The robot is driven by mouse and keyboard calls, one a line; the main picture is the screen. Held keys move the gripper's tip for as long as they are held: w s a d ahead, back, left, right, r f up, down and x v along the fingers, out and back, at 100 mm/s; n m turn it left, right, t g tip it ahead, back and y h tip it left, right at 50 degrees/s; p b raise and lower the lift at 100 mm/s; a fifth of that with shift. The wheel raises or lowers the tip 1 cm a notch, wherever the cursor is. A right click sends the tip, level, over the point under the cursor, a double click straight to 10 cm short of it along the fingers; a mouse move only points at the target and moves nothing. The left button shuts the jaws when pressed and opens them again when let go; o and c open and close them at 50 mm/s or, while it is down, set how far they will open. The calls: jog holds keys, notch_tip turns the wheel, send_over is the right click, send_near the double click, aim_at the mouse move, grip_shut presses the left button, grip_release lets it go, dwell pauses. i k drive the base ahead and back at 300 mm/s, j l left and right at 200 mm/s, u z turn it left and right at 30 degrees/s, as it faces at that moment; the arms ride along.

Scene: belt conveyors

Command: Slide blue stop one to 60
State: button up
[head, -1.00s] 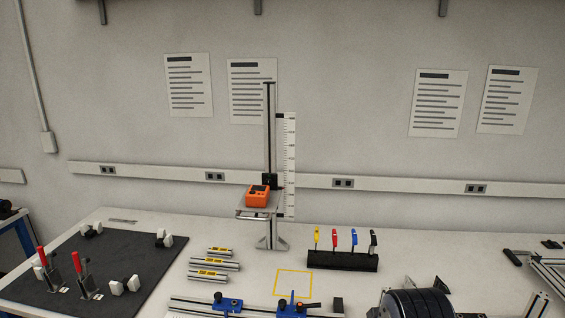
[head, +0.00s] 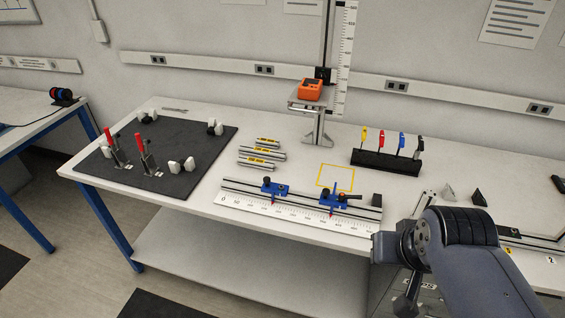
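Two blue stops sit on a silver rail (head: 300,199) along the front of the white bench, above a white ruler (head: 255,209) with 0 at its left end. The left blue stop (head: 270,188) has a dark knob and a red pointer over the ruler's left part. The right blue stop (head: 329,197) has a dark handle to its right and a red pointer farther along. I cannot tell which is stop one, and the numbers are too small to read surely. My arm shows at lower right, right of the rail; I cannot make out my gripper's fingers.
Behind the rail are silver yellow-labelled bars (head: 262,153), a yellow square outline (head: 336,177), a height gauge with an orange box (head: 311,89) and a black tool rack (head: 386,162). A dark mat (head: 190,165) with red-handled clamps lies left.

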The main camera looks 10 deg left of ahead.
aim_at(267, 186)
jog(key=i+j, duration=0.3)
jog(key=j, duration=0.15)
jog(key=i+j+z, duration=0.1)
jog(key=i+j, duration=0.15)
jog(key=j, duration=0.15)
jog(key=i+j, duration=0.3)
jog(key=j, duration=0.15)
jog(key=z, duration=0.05)
